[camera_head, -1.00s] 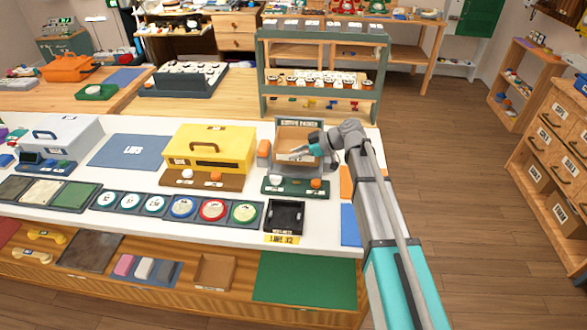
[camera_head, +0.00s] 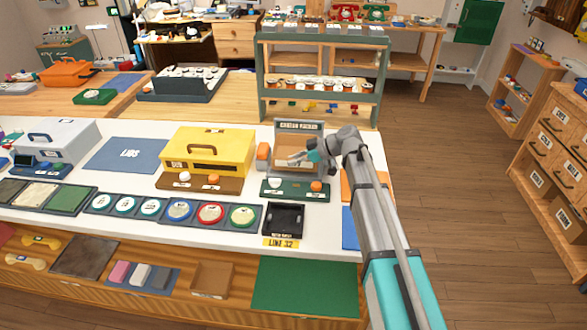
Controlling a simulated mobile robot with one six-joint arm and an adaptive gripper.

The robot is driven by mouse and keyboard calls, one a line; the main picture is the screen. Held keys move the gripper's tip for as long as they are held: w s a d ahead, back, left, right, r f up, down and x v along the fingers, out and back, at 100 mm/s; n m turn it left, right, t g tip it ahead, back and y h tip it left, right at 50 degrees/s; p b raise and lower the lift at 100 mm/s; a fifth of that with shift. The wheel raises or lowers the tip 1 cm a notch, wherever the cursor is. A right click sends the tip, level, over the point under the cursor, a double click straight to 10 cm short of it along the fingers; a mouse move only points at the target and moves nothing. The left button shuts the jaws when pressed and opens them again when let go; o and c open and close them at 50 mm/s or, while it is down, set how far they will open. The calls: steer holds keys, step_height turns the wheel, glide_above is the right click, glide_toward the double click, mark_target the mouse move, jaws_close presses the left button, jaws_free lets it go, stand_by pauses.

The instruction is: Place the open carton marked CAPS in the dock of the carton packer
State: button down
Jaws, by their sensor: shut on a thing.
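The carton packer (camera_head: 313,127) is a grey machine with a sign on its back panel, standing on the white table. An open brown carton (camera_head: 289,148) is in front of that panel, at the packer's dock. My gripper (camera_head: 309,157) is at the carton's right front side and is shut on it. The fingers and wrist cover part of the carton's right side. Its CAPS marking is not readable here. I cannot tell whether the carton's base touches the dock floor.
A green panel (camera_head: 284,192) with a white and an orange button lies in front of the packer. A black tray (camera_head: 284,221) lies nearer. A shelf rack (camera_head: 262,75) stands behind.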

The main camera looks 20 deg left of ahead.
steer(key=shift+f+b, duration=0.75)
steer(key=shift+f, duration=0.35)
steer(key=shift+f, duration=0.1)
steer(key=c, duration=0.7)
jaws_free()
steer(key=shift+r, duration=0.2)
steer(key=shift+d+r, duration=0.15)
steer(key=shift+d, duration=0.1)
steer(key=p+v, duration=0.5)
steer(key=v, duration=0.4)
steer(key=shift+w+d+r, duration=0.1)
steer(key=shift+d+r, duration=0.05)
steer(key=shift+d, duration=0.15)
steer(key=shift+p+v, duration=0.45)
steer(key=shift+v, duration=0.4)
